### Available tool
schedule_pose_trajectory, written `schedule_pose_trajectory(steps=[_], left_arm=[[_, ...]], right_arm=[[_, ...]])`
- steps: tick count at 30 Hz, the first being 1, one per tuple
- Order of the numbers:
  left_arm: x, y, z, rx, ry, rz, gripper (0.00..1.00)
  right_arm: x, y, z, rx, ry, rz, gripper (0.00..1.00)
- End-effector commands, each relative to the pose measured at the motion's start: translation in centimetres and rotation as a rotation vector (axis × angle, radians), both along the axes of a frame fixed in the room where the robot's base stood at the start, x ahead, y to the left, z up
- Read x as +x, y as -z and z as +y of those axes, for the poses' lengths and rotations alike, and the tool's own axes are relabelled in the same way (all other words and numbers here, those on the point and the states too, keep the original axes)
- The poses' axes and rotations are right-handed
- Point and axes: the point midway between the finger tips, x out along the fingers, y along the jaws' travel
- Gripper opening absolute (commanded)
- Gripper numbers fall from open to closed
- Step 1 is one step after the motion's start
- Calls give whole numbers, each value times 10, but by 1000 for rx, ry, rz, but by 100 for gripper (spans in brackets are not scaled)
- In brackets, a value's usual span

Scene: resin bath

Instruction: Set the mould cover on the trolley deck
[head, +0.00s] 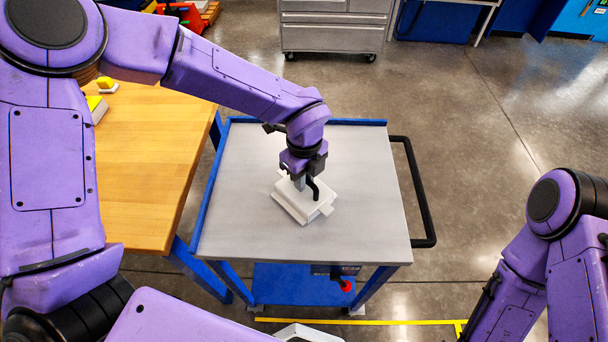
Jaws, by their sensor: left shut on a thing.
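The mould cover (296,205) is a pale, boxy piece with small tabs at its sides. It is at the middle of the trolley deck (365,215), a grey top with blue edges, and lies turned at an angle to it. Whether it touches the deck or is just above it, I cannot tell. My left gripper (308,186) points down over the cover and is shut on it; the wrist hides part of the grip. My right arm is at the lower right, and its gripper is not in view.
A wooden bench (150,160) stands left of the trolley, with a yellow and white item (97,107) on it. A black handle (420,195) runs along the trolley's right side. A grey drawer cabinet (335,28) stands behind. The deck around the cover is clear.

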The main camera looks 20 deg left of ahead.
Motion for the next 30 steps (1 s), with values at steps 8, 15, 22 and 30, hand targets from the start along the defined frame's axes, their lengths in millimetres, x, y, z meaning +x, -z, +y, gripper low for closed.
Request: schedule_pose_trajectory(steps=[8, 15, 22, 30], left_arm=[[0, 3, 0, 0, 0, 0, 45], [0, 2, 0, 0, 0, 0, 45], [1, -31, 0, -3, -2, -6, 45], [1, -98, 0, -2, -1, -4, 45]], right_arm=[[0, 3, 0, 0, 0, 0, 0], [0, 2, 0, 0, 0, 0, 0], [0, 9, 0, 0, 0, 0, 0], [0, 21, 0, 0, 0, 0, 0]])
